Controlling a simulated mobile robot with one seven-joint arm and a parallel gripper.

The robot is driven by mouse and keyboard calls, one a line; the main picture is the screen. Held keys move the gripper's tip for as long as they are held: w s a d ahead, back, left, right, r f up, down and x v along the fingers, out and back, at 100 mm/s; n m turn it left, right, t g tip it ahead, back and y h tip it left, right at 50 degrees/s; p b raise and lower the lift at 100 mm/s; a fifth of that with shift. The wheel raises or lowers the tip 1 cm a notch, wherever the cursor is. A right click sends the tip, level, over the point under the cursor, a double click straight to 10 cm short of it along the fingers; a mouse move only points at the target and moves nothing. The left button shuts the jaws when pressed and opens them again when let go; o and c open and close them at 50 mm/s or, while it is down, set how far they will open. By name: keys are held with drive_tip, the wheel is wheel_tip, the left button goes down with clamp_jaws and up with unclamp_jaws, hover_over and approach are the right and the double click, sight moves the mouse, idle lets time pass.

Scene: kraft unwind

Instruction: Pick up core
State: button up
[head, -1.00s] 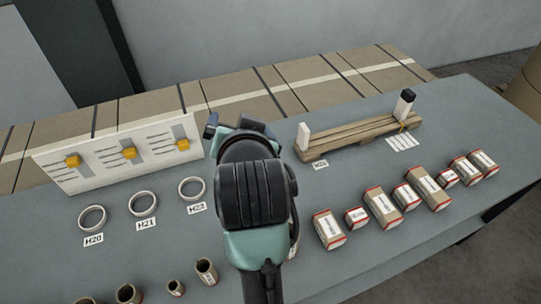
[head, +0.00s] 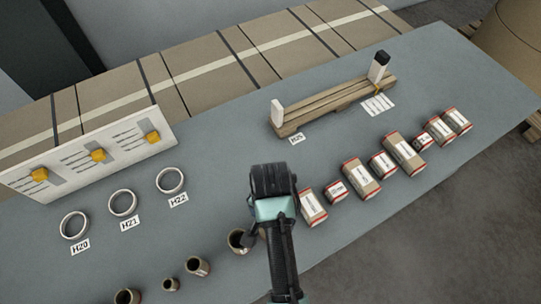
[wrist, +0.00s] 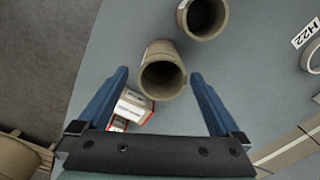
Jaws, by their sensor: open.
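In the wrist view a brown cardboard core (wrist: 158,53) lies between the two blue fingers of my gripper (wrist: 160,71), its open end facing the camera. The fingers are apart, one on each side, and I see no contact. A second brown core (wrist: 186,25) shows beyond it at the top edge. In the head view several cores stand in a row on the grey table, including one (head: 235,245) just left of my arm and a smaller one (head: 171,285) farther left. My arm hides the fingers in the head view.
Red-ended boxes (head: 360,178) line the table right of my arm; one (wrist: 133,106) shows near the left finger. White rings (head: 123,203) with labels lie left, before a panel with yellow knobs (head: 97,155). A wooden rack (head: 335,106) stands behind.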

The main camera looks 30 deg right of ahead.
drive_tip(key=shift+w+d+f+p, duration=0.15)
drive_tip(key=shift+f+p, duration=0.4)
drive_tip(key=shift+f, duration=2.1)
drive_tip(key=c, duration=1.3)
